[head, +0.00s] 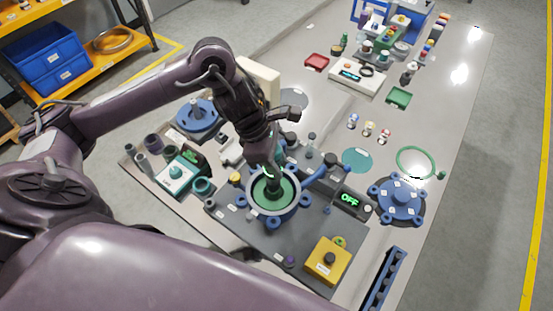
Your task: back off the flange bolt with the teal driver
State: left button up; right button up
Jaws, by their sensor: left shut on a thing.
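My left gripper (271,172) points down over the middle of a blue flanged housing (297,209) with a green inside (262,192). It is shut on a slim thing with a teal-green glint, which I take for the teal driver; the fingers hide most of it. I cannot tell whether its tip touches anything. Lugs and small bolts sit around the housing's rim; which is the flange bolt I cannot tell. My right gripper is not in view.
A display reading OFF (348,199) and a blue bolted cover (400,199) stand right of the housing. A yellow box with a black knob (327,262) is in front. A teal device (176,174) stands left.

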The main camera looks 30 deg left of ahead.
pick_arm(q)
jog(key=shift+s, duration=0.1)
dwell(0.7)
jog(key=shift+a+r+p, duration=0.1)
jog(key=shift+r+p, duration=0.7)
jog(key=shift+r, duration=0.15)
jog(key=shift+r+p, duration=1.25)
jog(key=shift+r, duration=0.4)
jog(key=shift+f, duration=0.1)
